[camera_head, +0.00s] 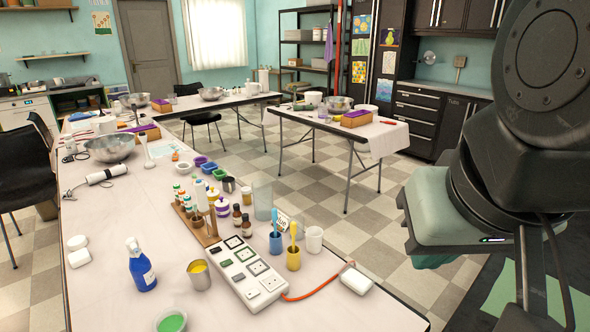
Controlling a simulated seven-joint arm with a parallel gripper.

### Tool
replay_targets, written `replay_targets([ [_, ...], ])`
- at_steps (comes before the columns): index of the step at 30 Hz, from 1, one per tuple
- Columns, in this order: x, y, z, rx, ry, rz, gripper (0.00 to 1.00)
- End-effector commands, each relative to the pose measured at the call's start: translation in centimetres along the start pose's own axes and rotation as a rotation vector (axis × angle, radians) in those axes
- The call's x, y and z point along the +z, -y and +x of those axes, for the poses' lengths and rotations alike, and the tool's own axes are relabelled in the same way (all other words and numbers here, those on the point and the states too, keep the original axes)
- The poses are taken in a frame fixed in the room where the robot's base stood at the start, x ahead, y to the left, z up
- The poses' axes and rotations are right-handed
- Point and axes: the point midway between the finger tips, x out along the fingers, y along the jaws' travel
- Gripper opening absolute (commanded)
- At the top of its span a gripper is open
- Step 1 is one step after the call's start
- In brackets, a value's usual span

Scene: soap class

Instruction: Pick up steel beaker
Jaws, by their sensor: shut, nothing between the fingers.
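A steel beaker (201,281) with yellow contents stands upright on the near part of the white table, just left of the white power strip. A smaller grey metal cup (229,187) stands farther back, beside the colored tubs; I cannot tell which of the two metal vessels is meant by the task. My arm fills the right side of the view, away from both vessels. The fingertips of my gripper are not visible here.
A blue bottle (142,270) stands left of the beaker and a bowl of green (171,322) in front. The power strip (242,272), with an orange cord, and a wooden bottle rack (199,224) are close to its right. The table (340,312) is clear at the front right.

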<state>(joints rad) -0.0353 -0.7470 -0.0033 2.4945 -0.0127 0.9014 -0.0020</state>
Motion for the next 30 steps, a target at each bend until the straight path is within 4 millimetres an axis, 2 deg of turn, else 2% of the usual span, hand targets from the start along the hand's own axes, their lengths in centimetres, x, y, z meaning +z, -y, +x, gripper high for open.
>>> replay_targets([
  [3,0.0,0.0,0.0,0.0,0.0,0.0,0.0],
  [4,0.0,0.0,0.0,0.0,0.0,0.0,0.03],
  [21,0.0,0.0,0.0,0.0,0.0,0.0,0.89],
  [30,-0.24,0.07,0.15,0.0,-0.001,0.006,0.89],
])
